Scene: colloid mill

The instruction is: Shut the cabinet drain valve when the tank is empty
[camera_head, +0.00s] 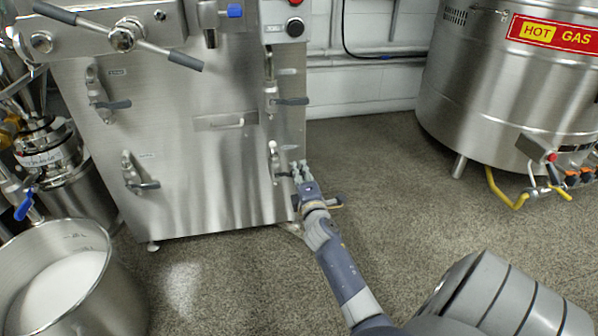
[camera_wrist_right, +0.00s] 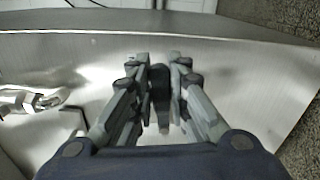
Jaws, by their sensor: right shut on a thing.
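The steel cabinet (camera_head: 190,160) stands at the left centre with its door shut. My right gripper (camera_head: 298,171) is at the lower right edge of the cabinet front. It is shut on a dark lever handle (camera_wrist_right: 160,88), which shows between the fingers in the right wrist view. The handle's metal fitting (camera_head: 273,152) shows just left of the gripper; the fingers hide most of the grip. I cannot tell from its looks whether this is the drain valve, or how far it is turned. Which vessel is the tank, and its level, are unclear. My left gripper is out of view.
Other dark-gripped levers are on the cabinet at upper right (camera_head: 290,101), upper left (camera_head: 112,104) and lower left (camera_head: 143,186). A pot (camera_head: 108,262) with white contents stands at lower left. A steel "HOT GAS" vessel (camera_head: 480,100) stands at right. The floor between is clear.

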